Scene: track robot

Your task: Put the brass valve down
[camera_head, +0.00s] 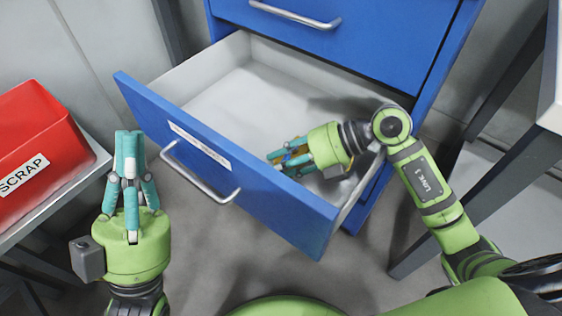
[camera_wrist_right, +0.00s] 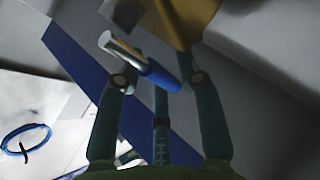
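The brass valve (camera_head: 295,153) shows as a small brass patch among the teal fingers of my right gripper (camera_head: 282,160), inside the open blue drawer (camera_head: 225,165). In the right wrist view, brass (camera_wrist_right: 190,18) shows at the fingertips, and the right gripper (camera_wrist_right: 150,18) looks shut on it. A blue and silver piece (camera_wrist_right: 160,72) shows by the fingers; I cannot tell if it belongs to the valve. Whether the valve touches the drawer floor is hidden. My left gripper (camera_head: 129,145) is outside the drawer at the left, fingers together and empty.
The drawer floor is pale and looks clear at the left and back. A red SCRAP bin (camera_head: 35,135) stands on a table at the left. The blue cabinet (camera_head: 380,40) rises behind the drawer. A grey table frame (camera_head: 480,195) stands at the right.

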